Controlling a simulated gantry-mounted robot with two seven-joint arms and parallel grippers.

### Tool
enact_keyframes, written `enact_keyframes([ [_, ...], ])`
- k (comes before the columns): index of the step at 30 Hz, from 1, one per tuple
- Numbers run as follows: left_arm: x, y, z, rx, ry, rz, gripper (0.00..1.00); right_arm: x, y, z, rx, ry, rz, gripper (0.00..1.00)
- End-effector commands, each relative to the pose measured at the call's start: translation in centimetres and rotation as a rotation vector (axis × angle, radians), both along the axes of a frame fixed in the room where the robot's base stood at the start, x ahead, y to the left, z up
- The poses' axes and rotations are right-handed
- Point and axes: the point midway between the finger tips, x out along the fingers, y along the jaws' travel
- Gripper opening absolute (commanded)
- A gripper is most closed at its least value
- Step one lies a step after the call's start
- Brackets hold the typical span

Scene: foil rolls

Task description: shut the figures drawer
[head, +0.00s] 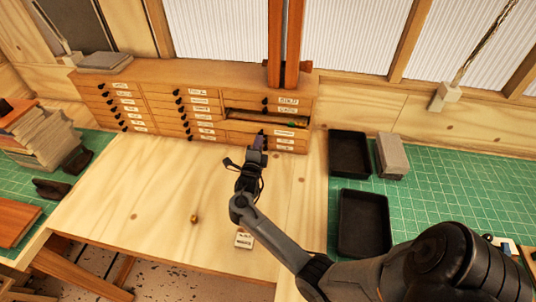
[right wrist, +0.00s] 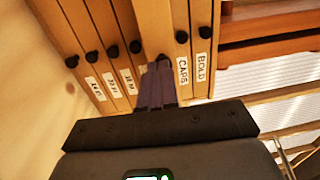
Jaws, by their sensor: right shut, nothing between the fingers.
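The wooden drawer cabinet (head: 215,105) stands at the back of the bench. In its right column a drawer (head: 265,118) is open, and its dark inside with some small coloured items shows. I cannot read which label is figures. My right gripper (head: 259,139) is in front of this column, below the open drawer in the picture. In the right wrist view its fingers (right wrist: 157,85) are together and empty, right at a drawer front with a dark knob (right wrist: 162,58). The fingers hide that drawer's label. Whether they touch it I cannot tell. My left gripper is out of view.
Labels CAPS (right wrist: 183,70) and BOLD (right wrist: 202,67) show beside the fingers. Two black trays (head: 363,223) and a grey block (head: 391,156) lie right on the green mat (head: 460,185). A small brass knob-like piece (head: 194,218) and a card (head: 244,240) are on the bench, otherwise clear.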

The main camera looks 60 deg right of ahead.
Motion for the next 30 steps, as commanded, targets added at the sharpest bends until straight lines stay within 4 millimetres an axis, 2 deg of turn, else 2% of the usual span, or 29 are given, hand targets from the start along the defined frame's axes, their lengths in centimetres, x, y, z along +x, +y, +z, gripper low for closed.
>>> enact_keyframes([
  [1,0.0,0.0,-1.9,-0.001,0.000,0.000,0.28,0.8,-0.7,-0.8,-0.002,-0.006,0.003,0.00],
  [9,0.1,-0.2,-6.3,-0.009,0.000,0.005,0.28,3.1,-5.9,-0.6,-0.003,-0.004,0.006,0.00],
  [12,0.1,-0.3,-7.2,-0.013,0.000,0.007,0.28,3.6,-7.2,-0.4,-0.002,-0.002,0.007,0.00],
  [18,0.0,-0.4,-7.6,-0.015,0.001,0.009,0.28,4.0,-8.2,0.0,0.000,0.001,0.010,0.00],
  [30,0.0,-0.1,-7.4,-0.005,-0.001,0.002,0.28,3.9,-8.1,-0.3,0.005,0.006,0.011,0.00],
])
